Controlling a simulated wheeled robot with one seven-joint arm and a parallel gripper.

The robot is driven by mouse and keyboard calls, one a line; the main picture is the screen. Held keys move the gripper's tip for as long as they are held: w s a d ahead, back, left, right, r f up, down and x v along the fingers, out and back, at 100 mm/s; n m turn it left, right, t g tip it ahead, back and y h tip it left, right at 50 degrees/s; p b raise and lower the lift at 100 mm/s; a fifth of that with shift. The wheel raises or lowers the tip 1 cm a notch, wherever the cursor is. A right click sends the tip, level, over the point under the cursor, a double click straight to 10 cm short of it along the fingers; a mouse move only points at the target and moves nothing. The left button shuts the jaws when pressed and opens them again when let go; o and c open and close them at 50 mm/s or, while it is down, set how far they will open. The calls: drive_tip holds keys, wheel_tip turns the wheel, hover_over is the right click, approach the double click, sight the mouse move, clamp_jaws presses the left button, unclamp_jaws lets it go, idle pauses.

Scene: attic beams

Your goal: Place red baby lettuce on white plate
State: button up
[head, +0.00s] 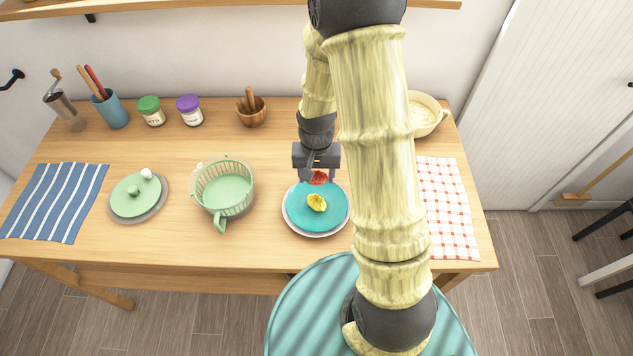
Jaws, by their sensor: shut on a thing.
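The red baby lettuce (319,178) is a small, crinkled red piece between the fingers of my gripper (317,179). My gripper is shut on it and points down at the far edge of the plate. The white plate (287,222) shows as a pale rim around a teal round surface (301,219). A yellow crinkled piece (317,203) lies near the middle of the teal surface. I cannot tell whether the lettuce touches the plate or is just above it.
A green colander (223,210) stands left of the plate, with a green lid (128,205) farther left. A red checked cloth (452,213) lies to the right. A mortar (251,117) and jars (190,114) stand behind. My arm hides part of the table.

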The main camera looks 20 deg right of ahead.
sight(316, 182)
drive_tip(key=shift+f+p, duration=0.3)
drive_tip(key=shift+f, duration=1.75)
drive_tip(key=shift+f, duration=0.35)
drive_tip(key=o, duration=1)
drive_tip(key=shift+c, duration=0.2)
drive_tip(key=shift+r, duration=0.6)
wheel_tip(316, 182, up, 12)
drive_tip(key=shift+f+b, duration=0.2)
drive_tip(key=shift+b, duration=0.7)
